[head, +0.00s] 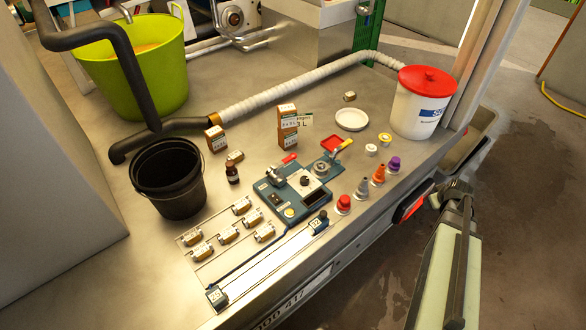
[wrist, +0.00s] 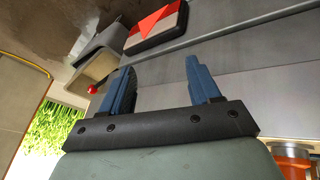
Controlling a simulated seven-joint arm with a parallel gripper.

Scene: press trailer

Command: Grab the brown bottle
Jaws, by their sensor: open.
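The brown bottle (head: 232,174) is small and dark with a pale label and a dark cap. It stands upright on the metal work surface (head: 240,275) in the head view, right of the black bucket and left of the blue-grey device. My gripper (wrist: 160,82) shows in the wrist view with two blue fingers spread apart and nothing between them. In the head view my arm (head: 440,265) is at the lower right, off the front edge of the surface and well away from the bottle. The bottle is not in the wrist view.
A black bucket (head: 168,180) stands left of the bottle. A blue-grey device (head: 293,192) with levers is at its right. Small boxes (head: 215,138) lie behind it, several labelled blocks (head: 228,235) in front. A white bucket with a red lid (head: 420,105) stands at the right edge.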

